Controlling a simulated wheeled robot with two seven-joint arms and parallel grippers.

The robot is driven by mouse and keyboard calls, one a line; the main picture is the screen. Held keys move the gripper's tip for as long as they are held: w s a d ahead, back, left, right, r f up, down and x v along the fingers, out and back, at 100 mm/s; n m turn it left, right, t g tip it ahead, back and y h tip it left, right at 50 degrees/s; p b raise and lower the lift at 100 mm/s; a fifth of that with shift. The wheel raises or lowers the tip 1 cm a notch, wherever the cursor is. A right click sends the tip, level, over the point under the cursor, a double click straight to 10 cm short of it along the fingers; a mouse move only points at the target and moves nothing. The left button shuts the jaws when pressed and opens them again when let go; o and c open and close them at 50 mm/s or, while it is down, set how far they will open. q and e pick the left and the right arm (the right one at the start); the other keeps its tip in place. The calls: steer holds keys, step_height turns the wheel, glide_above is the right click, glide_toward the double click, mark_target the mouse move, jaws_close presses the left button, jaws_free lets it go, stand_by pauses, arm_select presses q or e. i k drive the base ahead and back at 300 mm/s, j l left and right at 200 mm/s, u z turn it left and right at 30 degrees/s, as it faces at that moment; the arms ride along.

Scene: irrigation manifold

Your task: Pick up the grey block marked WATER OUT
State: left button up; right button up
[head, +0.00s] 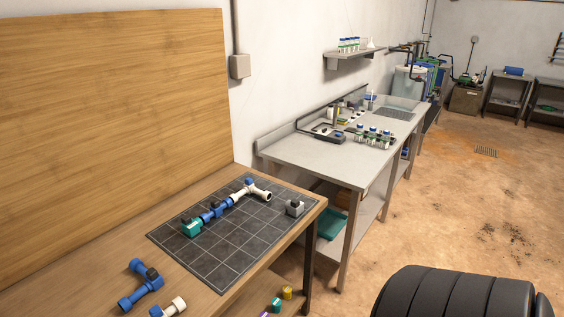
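A small grey block (295,209) with a dark top part stands near the right edge of the dark gridded mat (235,258). Its marking is too small to read. It is apart from the pipe assembly, and nothing covers it. On the same mat, a teal block (191,229) sits at the left end of a line of blue fittings (215,211) and a white pipe piece (259,194). Neither of my grippers shows in the head view.
The mat lies on a wooden table (180,277) with a tall wooden board (110,130) behind it. A blue fitting (140,284) and a white-ended one (169,308) lie at the front. A metal bench (320,165) stands beyond. The mat around the grey block is clear.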

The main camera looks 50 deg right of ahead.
mark_target(295, 207)
steer(key=z, duration=1.65)
